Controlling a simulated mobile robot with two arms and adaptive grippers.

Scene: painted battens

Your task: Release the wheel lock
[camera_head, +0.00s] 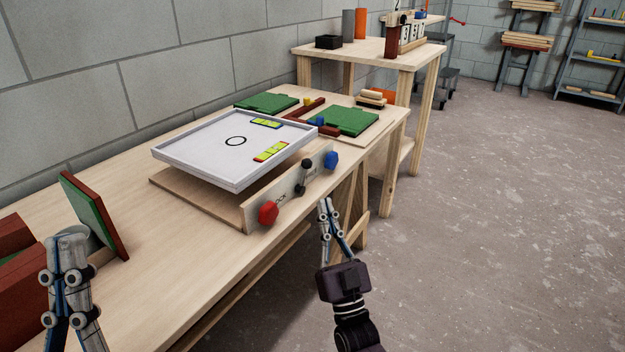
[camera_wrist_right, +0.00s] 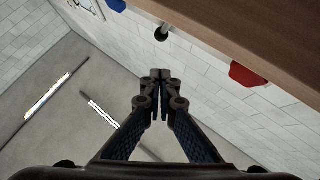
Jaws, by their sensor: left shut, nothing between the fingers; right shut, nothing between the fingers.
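A tilted white board (camera_head: 200,150) with a black ring mark stands on a wooden base on the workbench. On the base's front panel (camera_head: 290,190) are a red knob (camera_head: 268,213), a small black-tipped lever (camera_head: 300,188) and a blue knob (camera_head: 331,160). Lettering on the panel is too small to read surely. I cannot tell which control is the wheel lock. My right gripper (camera_head: 325,204) is shut and empty, in front of the panel and apart from it. My left gripper (camera_head: 68,238) is shut and empty at lower left.
Green plates (camera_head: 345,120) and brown battens (camera_head: 305,108) lie behind the board. A green and red-brown panel (camera_head: 95,215) stands tilted at the left, near red-brown blocks (camera_head: 15,280). A taller table (camera_head: 370,52) stands behind.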

